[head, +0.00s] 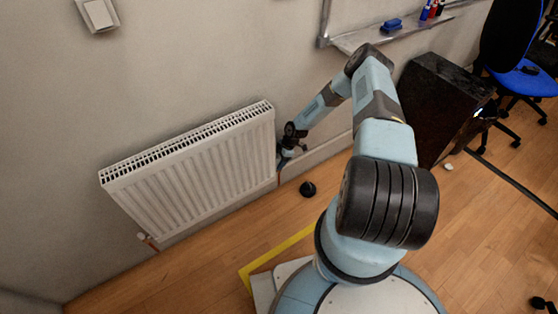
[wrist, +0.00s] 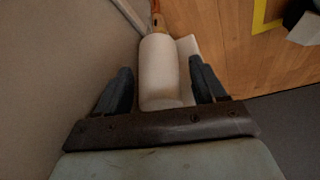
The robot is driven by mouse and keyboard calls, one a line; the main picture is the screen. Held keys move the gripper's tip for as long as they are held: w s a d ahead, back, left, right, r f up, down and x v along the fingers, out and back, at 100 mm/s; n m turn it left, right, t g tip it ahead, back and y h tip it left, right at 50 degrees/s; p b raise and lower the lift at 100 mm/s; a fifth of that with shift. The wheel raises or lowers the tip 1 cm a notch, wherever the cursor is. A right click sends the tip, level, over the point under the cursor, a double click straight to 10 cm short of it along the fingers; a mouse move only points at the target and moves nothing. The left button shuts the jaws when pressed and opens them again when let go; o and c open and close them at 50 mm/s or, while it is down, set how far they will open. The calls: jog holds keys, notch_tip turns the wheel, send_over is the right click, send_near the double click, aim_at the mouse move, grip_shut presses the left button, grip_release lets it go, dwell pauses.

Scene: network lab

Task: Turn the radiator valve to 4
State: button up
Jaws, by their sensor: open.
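The white radiator (head: 195,170) hangs low on the wall in the head view. My gripper (head: 284,158) is at its right end, close to the wall and low down. In the wrist view, a white cylindrical valve head (wrist: 160,70) lies between the two dark fingers of my gripper (wrist: 161,85). The fingers are open, with a gap visible on each side of the valve head. No number or mark on the valve head can be read. In the head view the valve head cannot be made out behind my gripper.
A small fitting (head: 143,237) sits at the radiator's lower left. A black round object (head: 307,189) lies on the wooden floor near my gripper. Yellow tape (head: 272,254) marks the floor. A dark cabinet (head: 440,100) and blue chair (head: 524,80) stand right. A whiteboard ledge (head: 400,30) is above.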

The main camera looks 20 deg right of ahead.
jog(key=c, duration=1)
jog(key=shift+m+t+h, duration=0.2)
jog(key=shift+m+t, duration=0.35)
jog(key=shift+m, duration=0.95)
jog(key=shift+m+t+h, duration=0.2)
jog(key=shift+m+t, duration=0.35)
jog(key=shift+m, duration=0.95)
jog(key=o, duration=1)
jog(key=shift+a, duration=0.1)
